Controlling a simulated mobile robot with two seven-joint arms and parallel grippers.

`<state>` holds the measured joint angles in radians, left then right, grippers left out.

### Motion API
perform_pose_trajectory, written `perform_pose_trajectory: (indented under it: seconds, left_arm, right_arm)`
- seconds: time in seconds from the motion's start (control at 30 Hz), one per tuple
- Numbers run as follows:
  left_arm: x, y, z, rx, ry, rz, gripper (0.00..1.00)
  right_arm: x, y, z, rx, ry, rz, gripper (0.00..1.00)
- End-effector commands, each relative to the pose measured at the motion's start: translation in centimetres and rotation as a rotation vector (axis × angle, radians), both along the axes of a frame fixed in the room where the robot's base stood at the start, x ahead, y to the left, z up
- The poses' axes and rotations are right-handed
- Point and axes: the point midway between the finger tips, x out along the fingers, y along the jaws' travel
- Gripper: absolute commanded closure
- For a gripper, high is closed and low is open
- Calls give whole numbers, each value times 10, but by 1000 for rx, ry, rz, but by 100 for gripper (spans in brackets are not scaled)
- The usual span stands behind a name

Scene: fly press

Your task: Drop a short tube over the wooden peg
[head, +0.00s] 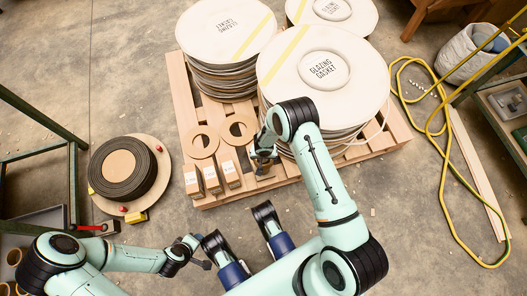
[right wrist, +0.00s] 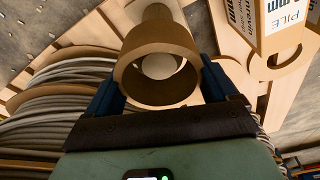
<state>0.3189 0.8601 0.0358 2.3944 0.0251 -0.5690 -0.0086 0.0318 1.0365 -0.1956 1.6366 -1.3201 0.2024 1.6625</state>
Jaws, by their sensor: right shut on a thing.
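A short brown cardboard tube (right wrist: 160,62) is held between the two blue fingers of my right gripper (right wrist: 160,88). Its open end faces the wrist camera. A tan cylinder, apparently the wooden peg (right wrist: 157,12), shows just beyond the tube in the right wrist view. A pale round surface shows through the tube; I cannot tell whether it is the peg's end or whether the peg is inside. In the head view my right gripper (head: 264,158) is low over the pallet's front edge, beside the cartons. My left gripper (head: 202,263) is far off at lower left, its jaws unclear.
Glazing gasket reels (head: 322,70) stand close behind my right gripper on the wooden pallet (head: 185,105). Several small cartons (head: 211,178) and two flat rings (head: 238,129) lie left of it. A yellow hose (head: 447,130) lies right.

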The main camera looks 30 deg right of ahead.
Motion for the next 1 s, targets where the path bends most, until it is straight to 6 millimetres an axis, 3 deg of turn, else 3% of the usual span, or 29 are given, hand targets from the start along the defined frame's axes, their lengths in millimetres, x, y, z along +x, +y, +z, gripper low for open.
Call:
perform_pose_trajectory:
  seconds: [1.0]
  left_arm:
    - [0, 0, -7, 0, 2, 0, 57]
  right_arm:
    - [0, 0, -9, 0, -1, 0, 43]
